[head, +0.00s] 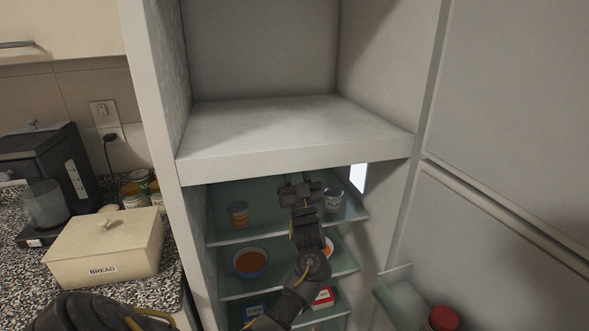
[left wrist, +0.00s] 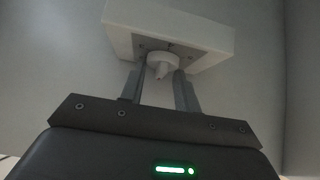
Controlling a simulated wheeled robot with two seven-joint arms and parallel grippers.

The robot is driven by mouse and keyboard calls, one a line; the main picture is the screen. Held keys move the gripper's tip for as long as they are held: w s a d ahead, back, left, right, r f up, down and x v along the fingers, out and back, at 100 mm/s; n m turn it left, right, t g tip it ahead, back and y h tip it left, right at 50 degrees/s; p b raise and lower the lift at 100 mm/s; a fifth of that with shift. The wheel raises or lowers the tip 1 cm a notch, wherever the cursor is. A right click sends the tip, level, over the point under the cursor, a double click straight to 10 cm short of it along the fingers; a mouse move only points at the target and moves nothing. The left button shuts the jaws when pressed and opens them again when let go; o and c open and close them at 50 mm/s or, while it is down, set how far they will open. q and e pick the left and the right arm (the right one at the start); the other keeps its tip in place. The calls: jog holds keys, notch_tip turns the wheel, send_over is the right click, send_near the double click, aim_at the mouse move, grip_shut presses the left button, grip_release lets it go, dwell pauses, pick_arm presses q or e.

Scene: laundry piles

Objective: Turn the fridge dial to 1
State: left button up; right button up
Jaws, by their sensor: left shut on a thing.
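The fridge dial (left wrist: 160,62) is a small white round knob with a narrow pointer, on a white box-like housing (left wrist: 205,35) in the left wrist view. My left gripper (head: 300,180) reaches up into the open fridge, under its top ledge, in the head view. Its two fingers stand one on each side of the dial in the left wrist view and are shut on it. No numbers on the dial can be read. The dial cannot be made out in the head view, at the ledge and behind my gripper. My right gripper is not in view.
Fridge shelves (head: 225,290) hold a can (head: 238,214), a jar (head: 333,199) and a bowl (head: 251,262) close around my left arm. The open door side has a bin with a red-lidded jar (head: 443,318). A bread box (head: 105,245) stands on the left counter.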

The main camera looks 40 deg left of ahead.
pick_arm(q)
jog(key=shift+f, duration=0.1)
jog(key=o, duration=0.7)
jog(key=b+v, duration=0.3)
jog(key=v, duration=0.7)
jog(key=shift+s+d+f, duration=0.2)
jog(key=shift+d+f, duration=0.05)
jog(key=shift+f, duration=0.05)
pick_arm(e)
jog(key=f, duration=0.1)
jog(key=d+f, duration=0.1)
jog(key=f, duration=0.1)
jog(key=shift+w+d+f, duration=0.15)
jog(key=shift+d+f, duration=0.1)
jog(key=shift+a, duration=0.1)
